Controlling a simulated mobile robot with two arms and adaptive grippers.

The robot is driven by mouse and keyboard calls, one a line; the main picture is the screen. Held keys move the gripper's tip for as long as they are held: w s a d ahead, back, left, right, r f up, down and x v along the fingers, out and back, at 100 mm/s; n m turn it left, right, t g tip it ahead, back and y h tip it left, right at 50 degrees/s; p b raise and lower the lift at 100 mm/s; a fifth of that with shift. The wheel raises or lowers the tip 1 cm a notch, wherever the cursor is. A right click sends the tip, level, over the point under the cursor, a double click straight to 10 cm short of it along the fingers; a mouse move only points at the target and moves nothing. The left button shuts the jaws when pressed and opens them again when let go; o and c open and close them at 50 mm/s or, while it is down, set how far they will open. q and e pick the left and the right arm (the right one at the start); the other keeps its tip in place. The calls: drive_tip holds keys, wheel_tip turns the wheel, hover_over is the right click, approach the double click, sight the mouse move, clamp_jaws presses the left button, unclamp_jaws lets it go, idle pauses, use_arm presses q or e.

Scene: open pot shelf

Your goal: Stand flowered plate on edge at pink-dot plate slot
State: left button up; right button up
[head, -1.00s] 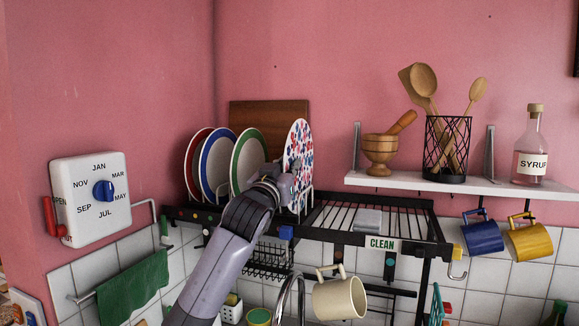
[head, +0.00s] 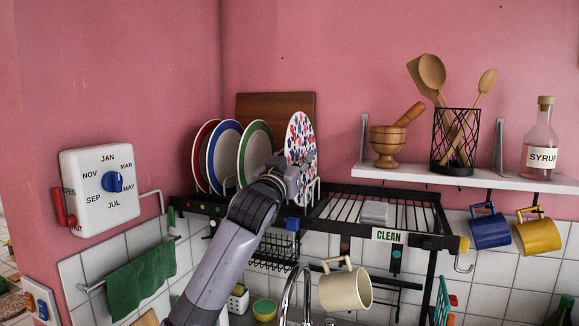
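The flowered plate (head: 299,136), white with red and blue marks, stands on edge at the right of the plate row on the black rack. My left gripper (head: 303,170) is at its lower part, in front of it, and hides its lower edge. The fingers overlap the plate, and I cannot tell whether they are closed on it. Thin white slot wires (head: 316,190) show just right of the plate. Coloured dots mark the front rail (head: 190,206); I cannot make out a pink one, and my arm covers part of the rail. My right gripper is not in view.
Red-rimmed (head: 200,155), blue-rimmed (head: 222,158) and green-rimmed (head: 256,150) plates stand left of the flowered plate. A wooden board (head: 275,103) leans behind. The right rack grid (head: 340,207) is mostly clear, with a grey block (head: 374,212). A cream mug (head: 345,290) hangs below.

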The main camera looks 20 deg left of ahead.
use_arm(q)
drive_tip(key=v, duration=1.1)
drive_tip(key=shift+s, duration=0.35)
drive_tip(key=shift+f, duration=0.1)
